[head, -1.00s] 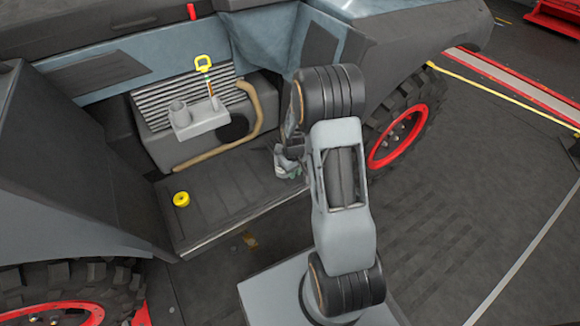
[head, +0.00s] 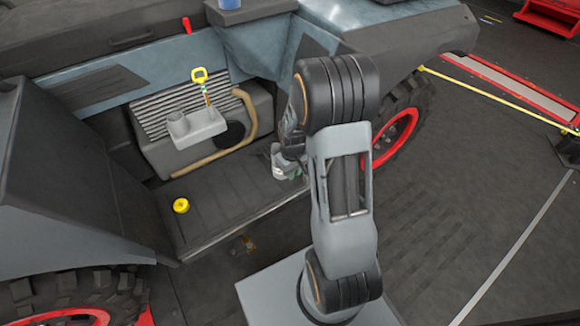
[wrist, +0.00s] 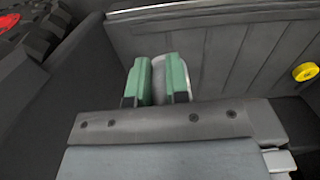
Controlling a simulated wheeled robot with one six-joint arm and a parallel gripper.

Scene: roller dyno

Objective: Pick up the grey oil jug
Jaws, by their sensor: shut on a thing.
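My gripper (wrist: 159,88) has green fingers, which are shut on a small grey thing, apparently the grey oil jug (wrist: 159,80). Only a narrow grey strip shows between the fingers, with a pale curved edge beside the right one. The rest is hidden by the fingers and the wrist. In the head view my gripper (head: 284,166) is at the right end of the dark ribbed tray, partly hidden behind my arm. A pale grey patch shows at the fingers there. I cannot tell whether the jug touches the tray.
A yellow cap (head: 181,205) lies on the tray (head: 220,200). Behind it stand an engine block with a grey filler piece (head: 196,127), a yellow-handled dipstick (head: 199,76) and a tan hose (head: 250,115). Vehicle bodywork and tyres flank both sides. A blue container (head: 230,3) sits at the top.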

